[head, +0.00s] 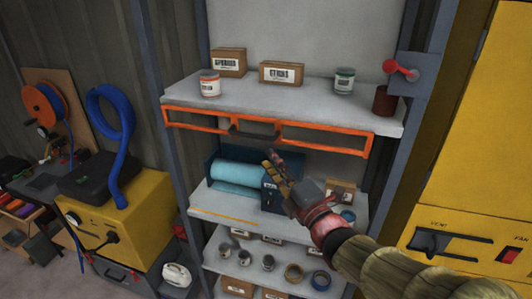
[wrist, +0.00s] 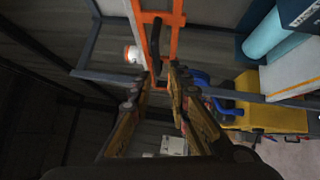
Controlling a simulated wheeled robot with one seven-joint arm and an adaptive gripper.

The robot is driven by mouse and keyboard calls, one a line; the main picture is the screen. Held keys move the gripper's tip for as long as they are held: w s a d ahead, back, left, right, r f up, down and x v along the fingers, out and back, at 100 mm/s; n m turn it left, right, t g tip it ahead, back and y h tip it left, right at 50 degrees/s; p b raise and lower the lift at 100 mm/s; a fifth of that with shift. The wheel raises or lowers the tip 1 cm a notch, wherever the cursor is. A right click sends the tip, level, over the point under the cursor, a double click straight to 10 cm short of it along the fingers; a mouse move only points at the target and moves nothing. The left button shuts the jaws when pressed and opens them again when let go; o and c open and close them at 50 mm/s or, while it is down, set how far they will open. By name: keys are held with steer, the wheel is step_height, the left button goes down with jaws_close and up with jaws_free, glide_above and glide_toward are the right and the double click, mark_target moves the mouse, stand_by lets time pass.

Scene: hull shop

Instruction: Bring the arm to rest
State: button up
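My gripper (head: 272,160) reaches up from the lower right in the head view, in front of the shelf unit. In the wrist view its two fingers (wrist: 161,76) stand apart, with nothing held between them. A dark handle (head: 253,134) on an orange frame (head: 340,143) lies just beyond and above the fingertips in the head view. The handle also shows ahead of the fingertips in the wrist view (wrist: 155,42). I cannot tell whether the fingers touch it. My arm hides part of the lower shelves.
The upper shelf (head: 300,97) holds boxes, cans and a dark red cup (head: 385,101). Below are a blue roll (head: 235,176) in a dark holder and lower shelves with cans and tape. A yellow cabinet (head: 485,120) stands close on the right, a yellow machine (head: 140,215) on the left.

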steer(key=shift+s+d+f, duration=0.1)
steer(key=shift+s+d, duration=0.1)
steer(key=shift+s, duration=0.25)
steer(key=s+d+f+m+g+h, duration=0.25)
steer(key=d+f+m+h, duration=0.2)
steer(key=f+m, duration=0.3)
steer(key=s+d+f+m+g+h, duration=0.2)
steer(key=d+f+m+g+h, duration=0.15)
steer(key=d+f+m, duration=0.45)
steer(key=s+f+m+g+b, duration=0.3)
steer(key=s+m+b, duration=0.1)
steer(key=s, duration=0.7)
steer(key=s+f+m+g+b, duration=0.3)
steer(key=s+f+m+b, duration=0.1)
steer(key=s, duration=0.7)
steer(key=shift+s+d+m+b, duration=0.15)
steer(key=shift+d+m+b, duration=0.35)
steer(key=shift+b, duration=0.85)
